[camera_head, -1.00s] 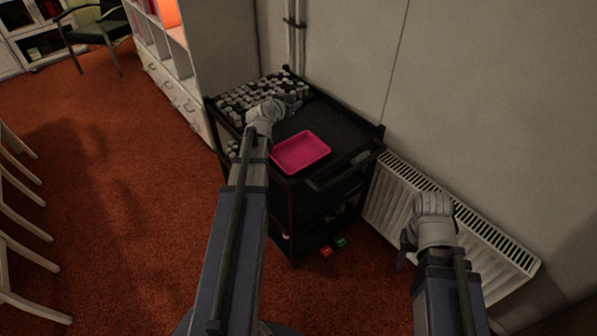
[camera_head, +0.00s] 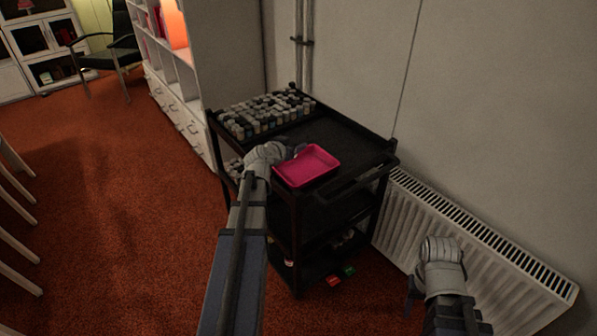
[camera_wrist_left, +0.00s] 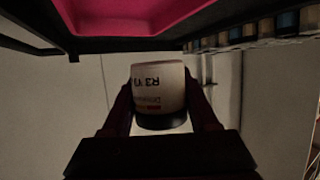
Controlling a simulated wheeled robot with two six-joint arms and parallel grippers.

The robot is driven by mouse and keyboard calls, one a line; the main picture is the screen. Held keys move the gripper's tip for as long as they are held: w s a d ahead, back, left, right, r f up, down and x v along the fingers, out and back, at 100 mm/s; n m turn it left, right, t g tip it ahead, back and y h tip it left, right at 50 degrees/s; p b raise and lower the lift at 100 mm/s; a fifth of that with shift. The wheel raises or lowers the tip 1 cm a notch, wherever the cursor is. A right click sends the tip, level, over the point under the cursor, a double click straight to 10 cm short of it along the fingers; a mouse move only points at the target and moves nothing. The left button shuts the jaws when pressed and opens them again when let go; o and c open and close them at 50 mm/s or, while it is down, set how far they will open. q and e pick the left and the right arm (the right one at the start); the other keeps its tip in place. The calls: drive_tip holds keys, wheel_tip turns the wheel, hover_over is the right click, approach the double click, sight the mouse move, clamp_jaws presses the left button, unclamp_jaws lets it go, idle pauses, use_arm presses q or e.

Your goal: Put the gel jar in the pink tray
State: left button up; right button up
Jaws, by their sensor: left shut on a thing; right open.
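The pink tray (camera_head: 306,166) lies on the near part of the black cart's top shelf. In the left wrist view the tray (camera_wrist_left: 130,14) shows at the top edge. My left gripper (camera_head: 296,150) is beside the tray's far left edge in the head view, its fingertips mostly hidden by the wrist. In the left wrist view the left gripper (camera_wrist_left: 162,108) is shut on a white jar (camera_wrist_left: 158,90) with a dark end and printed lettering. My right gripper (camera_head: 412,292) is open, low by the radiator, away from the cart.
The black cart (camera_head: 350,150) has several small jars (camera_head: 262,112) in rows at its back left. The rest of its top is mostly clear. A white radiator (camera_head: 480,240) and wall stand to the right. Red and green items (camera_head: 348,271) lie on the bottom shelf.

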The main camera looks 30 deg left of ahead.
use_arm(q)
drive_tip(key=b, duration=0.5)
hover_over(294, 172)
wheel_tip(294, 172, down, 6)
drive_tip(key=shift+r, duration=0.25)
wheel_tip(294, 172, down, 4)
drive_tip(key=b, duration=0.3)
drive_tip(key=shift+r, duration=0.2)
drive_tip(key=shift+f+b, duration=0.2)
drive_tip(key=shift+b, duration=0.15)
drive_tip(key=o, duration=1.4)
drive_tip(key=shift+r, duration=0.1)
drive_tip(key=shift+s+r+p, duration=0.2)
drive_tip(key=shift+r+p, duration=0.05)
drive_tip(key=shift+p, duration=0.05)
drive_tip(key=p+v, duration=0.4)
drive_tip(key=v, duration=0.7)
drive_tip(key=shift+s+d, duration=0.1)
drive_tip(key=shift+s, duration=0.25)
